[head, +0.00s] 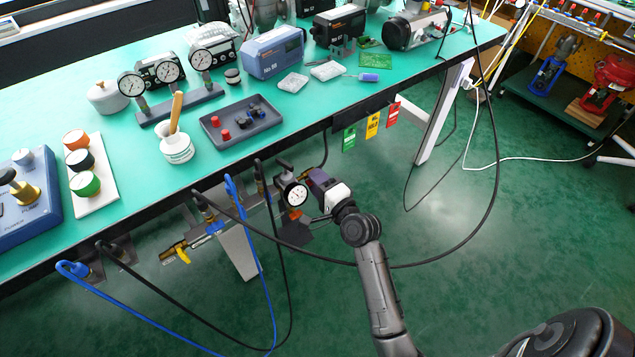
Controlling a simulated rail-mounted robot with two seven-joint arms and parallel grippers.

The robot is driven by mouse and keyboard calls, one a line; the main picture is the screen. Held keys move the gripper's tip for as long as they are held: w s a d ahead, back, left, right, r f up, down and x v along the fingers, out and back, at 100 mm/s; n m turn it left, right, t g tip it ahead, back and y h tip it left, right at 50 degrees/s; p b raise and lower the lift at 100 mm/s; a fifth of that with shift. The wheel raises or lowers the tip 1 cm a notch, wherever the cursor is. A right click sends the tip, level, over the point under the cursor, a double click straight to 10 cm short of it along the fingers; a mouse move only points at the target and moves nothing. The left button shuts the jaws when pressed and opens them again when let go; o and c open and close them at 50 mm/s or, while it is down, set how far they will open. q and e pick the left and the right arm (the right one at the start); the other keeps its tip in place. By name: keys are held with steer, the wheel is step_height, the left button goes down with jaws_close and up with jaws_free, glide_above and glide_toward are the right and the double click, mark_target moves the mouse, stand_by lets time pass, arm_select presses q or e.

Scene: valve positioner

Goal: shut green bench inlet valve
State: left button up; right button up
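The green-topped bench (330,108) runs diagonally across the view. Under its front edge, a brass valve (172,252) with a small yellow handle (184,257) sits on a pipe fitting at the left; I take it for the inlet valve. The handle points down and to the right. A round white-faced gauge (295,194) with a black knob above it hangs further right under the edge. My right gripper (310,213) is beside this gauge, well to the right of the yellow handle. Its fingertips are small and partly hidden, so contact and opening are unclear. My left gripper is out of view.
Blue hoses (238,212) and black cables hang in loops before the bench front, between the brass valve and my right arm. Green, yellow and red tags (372,125) hang at the edge. A tray (242,122) and gauges stand on top. The floor at right is largely open.

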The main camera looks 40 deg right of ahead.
steer(key=shift+c, duration=0.4)
jaws_close()
steer(key=shift+n+p, duration=8.9)
steer(key=shift+p, duration=0.4)
